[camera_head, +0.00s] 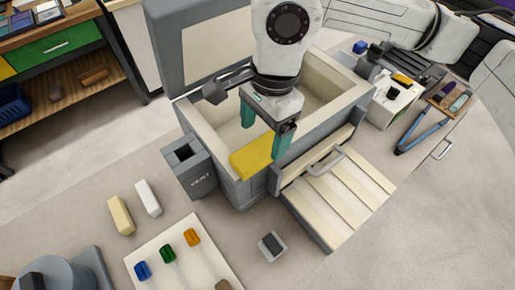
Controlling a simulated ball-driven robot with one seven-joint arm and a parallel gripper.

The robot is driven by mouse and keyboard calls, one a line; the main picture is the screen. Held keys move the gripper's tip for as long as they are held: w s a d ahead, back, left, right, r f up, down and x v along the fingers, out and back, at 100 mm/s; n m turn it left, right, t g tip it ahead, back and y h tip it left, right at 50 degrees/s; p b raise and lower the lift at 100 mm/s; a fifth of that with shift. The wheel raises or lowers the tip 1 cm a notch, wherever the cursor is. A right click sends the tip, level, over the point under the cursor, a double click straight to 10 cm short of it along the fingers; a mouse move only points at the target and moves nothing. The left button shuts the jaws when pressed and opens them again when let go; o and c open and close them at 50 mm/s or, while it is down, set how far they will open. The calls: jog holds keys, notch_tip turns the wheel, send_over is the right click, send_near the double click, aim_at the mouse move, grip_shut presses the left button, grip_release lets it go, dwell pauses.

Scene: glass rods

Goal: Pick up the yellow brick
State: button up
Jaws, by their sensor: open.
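The yellow brick (252,158) lies at the front left rim of the open grey box (190,118), which has a cream lining. My gripper (263,142) is above the box with its two teal fingers apart. The brick shows below and between the fingers, with the right finger close to its right end. I cannot tell whether the fingers touch it. My gripper holds nothing that I can see.
The box's front door (338,200) is folded down at the right. A grey vent block (190,168) stands at the left. A cream block (121,215) and a white block (148,198) lie on the table. Pliers (420,136) and a white holder (393,105) are at the right.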

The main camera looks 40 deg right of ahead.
aim_at(259, 149)
jog(key=shift+a+f+p, duration=0.25)
jog(key=shift+f+p, duration=0.25)
jog(key=shift+f, duration=0.75)
jog(key=shift+a+f+p, duration=0.2)
jog(key=shift+f+p, duration=0.25)
jog(key=shift+f, duration=0.75)
jog(key=c, duration=1.2)
